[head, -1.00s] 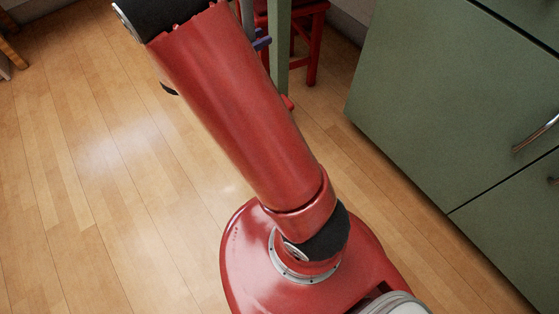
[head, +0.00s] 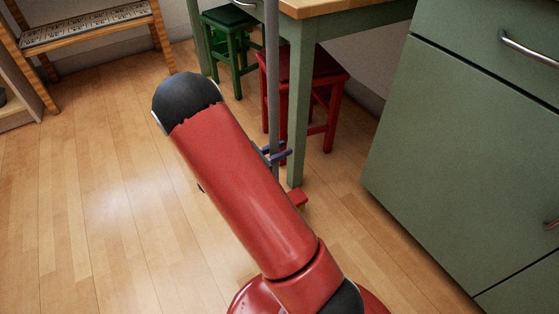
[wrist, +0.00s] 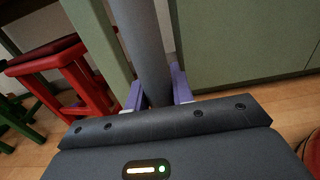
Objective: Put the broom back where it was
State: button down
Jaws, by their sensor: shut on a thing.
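The broom's grey handle (head: 272,75) stands nearly upright beside the green table leg in the head view. It also fills the upper middle of the wrist view (wrist: 146,45). My gripper (head: 275,153) is shut on the handle, with its purple fingers on either side of it (wrist: 160,90). A small red piece (head: 298,198) shows on the floor side near the table leg's foot. It may be the broom's head; my red arm hides the rest of the lower end.
The green table leg (head: 299,120) stands just right of the handle. A red stool (head: 325,90) and a green stool (head: 232,40) are by the table (head: 340,8). Green cabinets (head: 450,130) border the right. A bench (head: 88,32) stands at back left. The left floor is clear.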

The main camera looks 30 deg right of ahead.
jog(key=shift+f+b, duration=0.35)
jog(key=shift+f, duration=1.6)
jog(key=c, duration=1.2)
grip_release()
jog(key=shift+f, duration=0.1)
